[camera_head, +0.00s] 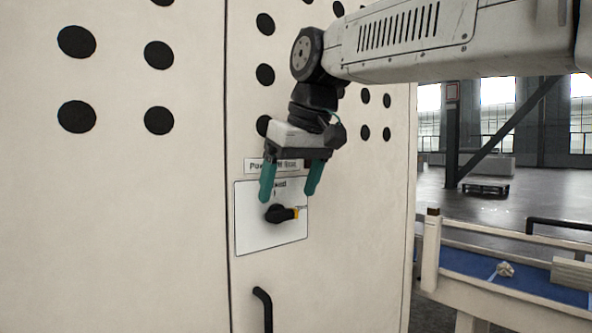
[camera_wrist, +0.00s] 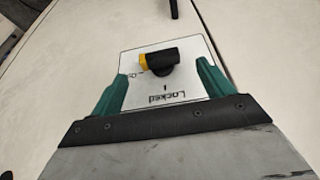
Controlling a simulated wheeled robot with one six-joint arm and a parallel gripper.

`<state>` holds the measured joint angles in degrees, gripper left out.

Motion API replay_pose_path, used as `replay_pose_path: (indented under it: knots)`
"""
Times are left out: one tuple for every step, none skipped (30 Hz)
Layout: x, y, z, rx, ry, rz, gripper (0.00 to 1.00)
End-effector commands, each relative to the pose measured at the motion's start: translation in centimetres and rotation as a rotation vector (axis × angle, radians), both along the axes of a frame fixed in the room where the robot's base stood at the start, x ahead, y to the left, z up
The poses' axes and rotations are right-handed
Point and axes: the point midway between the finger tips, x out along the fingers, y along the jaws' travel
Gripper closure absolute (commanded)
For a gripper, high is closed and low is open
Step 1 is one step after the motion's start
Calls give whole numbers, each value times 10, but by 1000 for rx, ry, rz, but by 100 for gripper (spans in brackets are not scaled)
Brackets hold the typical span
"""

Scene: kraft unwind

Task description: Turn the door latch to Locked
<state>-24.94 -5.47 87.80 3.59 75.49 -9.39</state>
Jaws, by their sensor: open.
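The door latch is a black knob (camera_head: 279,214) with a yellow tip, on a white plate (camera_head: 250,240) fixed to a cream cabinet door. In the head view its yellow tip points right, level, at a small label partly hidden by the tip. My gripper (camera_head: 290,192) is open, with green fingers pointing down in front of the plate's upper part, above the knob. In the wrist view the knob (camera_wrist: 160,62) lies beyond the fingertips (camera_wrist: 162,78), apart from them. The "Locked" label (camera_wrist: 166,100) with its tick mark shows between the fingers, upside down; the tip points sideways, away from it.
A black door handle (camera_head: 263,308) sits below the plate. A label strip (camera_head: 257,166) is above it, partly covered by my gripper. The cabinet panels have round black holes. A blue-topped conveyor (camera_head: 465,265) stands at the right, with open floor behind it.

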Motion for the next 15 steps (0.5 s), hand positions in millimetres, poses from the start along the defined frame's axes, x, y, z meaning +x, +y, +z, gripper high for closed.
replay_pose_path:
  knots:
    - [2, 2, -8, -1, 2, 0, 20]
    - [4, 3, -12, -2, 2, 0, 20]
    - [6, 4, -18, -1, 2, 0, 20]
    - [7, 5, -22, -1, 2, 0, 20]
    - [8, 6, -25, -1, 2, 0, 20]
    - [10, 6, -29, 0, 0, -1, 20]
    - [10, 7, -32, 0, 1, -1, 20]
    - [11, 8, -34, 0, 1, -1, 20]
    - [12, 8, -37, 0, 1, -1, 20]
    - [13, 9, -38, 0, 0, -1, 20]
    - [13, 9, -39, 0, -1, -1, 20]
    - [14, 9, -40, 0, -1, -1, 20]
    - [14, 9, -41, 1, -2, -1, 20]
    - [14, 9, -41, 1, -2, -1, 20]
    - [14, 9, -41, 1, -2, -1, 20]
